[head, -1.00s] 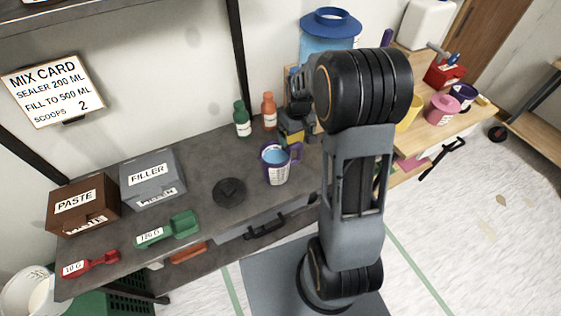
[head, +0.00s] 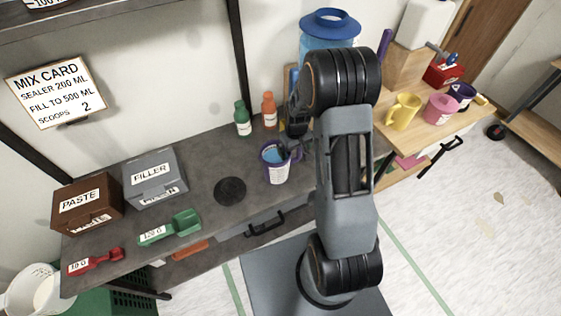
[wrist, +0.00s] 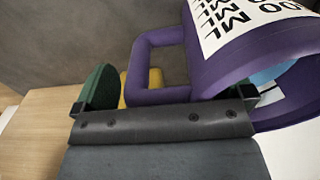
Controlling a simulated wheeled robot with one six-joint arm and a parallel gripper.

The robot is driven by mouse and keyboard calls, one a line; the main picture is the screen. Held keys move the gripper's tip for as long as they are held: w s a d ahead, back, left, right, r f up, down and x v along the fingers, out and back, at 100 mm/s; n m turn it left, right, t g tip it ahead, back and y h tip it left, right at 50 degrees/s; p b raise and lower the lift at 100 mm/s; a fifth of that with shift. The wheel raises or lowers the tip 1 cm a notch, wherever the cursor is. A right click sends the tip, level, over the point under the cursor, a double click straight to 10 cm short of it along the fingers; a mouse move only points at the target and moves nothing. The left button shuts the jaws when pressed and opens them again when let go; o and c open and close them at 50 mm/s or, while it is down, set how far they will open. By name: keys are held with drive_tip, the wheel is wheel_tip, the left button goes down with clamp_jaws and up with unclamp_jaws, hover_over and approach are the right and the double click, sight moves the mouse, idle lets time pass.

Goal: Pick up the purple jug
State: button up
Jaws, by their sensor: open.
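The purple jug (head: 276,165) stands upright on the dark counter (head: 215,225) in the head view, with a white label and blue inside. My gripper (head: 291,146) is open at the jug's right side, over its handle, which it partly hides. In the wrist view the jug (wrist: 240,55) looms at the right, and its loop handle (wrist: 143,65) reaches in between the jaws of my gripper (wrist: 170,90). The left finger with its green pad is beyond the handle's outer side. The right finger is mostly hidden by the jug's rim. Whether anything touches, I cannot tell.
A green bottle (head: 242,118) and an orange bottle (head: 269,110) stand behind the jug. A black disc (head: 230,191) lies to its left. Farther left are a green scoop (head: 172,228), a filler box (head: 155,178) and a paste box (head: 88,205). Yellow (head: 403,112) and pink (head: 441,108) jugs stand right.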

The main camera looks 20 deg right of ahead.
drive_tip(key=shift+c, duration=0.3)
drive_tip(key=c, duration=1.3)
drive_tip(key=shift+c, duration=0.5)
drive_tip(key=shift+r, duration=0.15)
